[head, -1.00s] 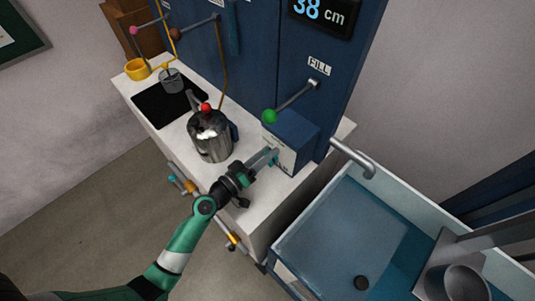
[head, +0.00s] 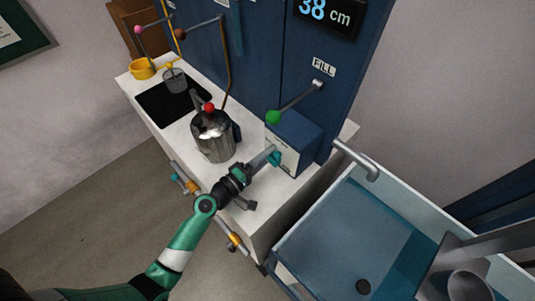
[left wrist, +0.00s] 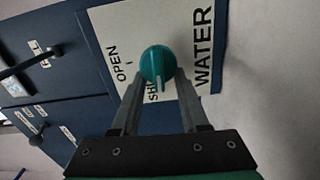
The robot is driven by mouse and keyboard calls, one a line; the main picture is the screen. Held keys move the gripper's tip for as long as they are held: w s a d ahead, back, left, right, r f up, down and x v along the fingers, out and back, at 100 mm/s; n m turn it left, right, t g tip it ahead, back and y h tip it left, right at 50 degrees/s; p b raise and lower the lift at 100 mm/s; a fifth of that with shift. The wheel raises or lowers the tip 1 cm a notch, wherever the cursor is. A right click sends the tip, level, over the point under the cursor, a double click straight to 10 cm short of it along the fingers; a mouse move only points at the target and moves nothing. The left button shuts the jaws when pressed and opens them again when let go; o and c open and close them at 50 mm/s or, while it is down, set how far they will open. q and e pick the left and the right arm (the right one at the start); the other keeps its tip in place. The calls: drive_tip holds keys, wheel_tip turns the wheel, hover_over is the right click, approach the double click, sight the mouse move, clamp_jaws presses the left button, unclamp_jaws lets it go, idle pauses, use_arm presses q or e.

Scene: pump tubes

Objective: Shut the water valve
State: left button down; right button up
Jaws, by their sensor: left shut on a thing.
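The water valve is a round teal knob (left wrist: 157,64) on a white plate marked OPEN, SHUT and WATER in the left wrist view. A pale mark on the knob points down the picture, toward the partly hidden SHUT label. In the head view the knob (head: 275,158) sits on the front of a blue box (head: 297,136) on the counter. My left gripper (head: 268,158) is shut on the knob, with one finger on each side of it in the left wrist view (left wrist: 157,80). My right gripper is not in view.
A steel kettle (head: 212,140) with a red knob stands left of the box on the white counter (head: 178,135). A green-balled lever (head: 295,101) reaches over the box. A spout (head: 357,158) overhangs the blue basin (head: 345,235) at right.

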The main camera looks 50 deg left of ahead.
use_arm(q)
drive_tip(key=shift+f+n, duration=0.1)
drive_tip(key=shift+n, duration=0.3)
drive_tip(key=shift+c, duration=2.2)
unclamp_jaws()
drive_tip(key=s, duration=1)
drive_tip(key=shift+s+d+f+b, duration=0.1)
drive_tip(key=shift+s+d+b, duration=0.1)
drive_tip(key=shift+s+b, duration=0.2)
drive_tip(key=shift+s+d, duration=0.1)
drive_tip(key=shift+s, duration=0.35)
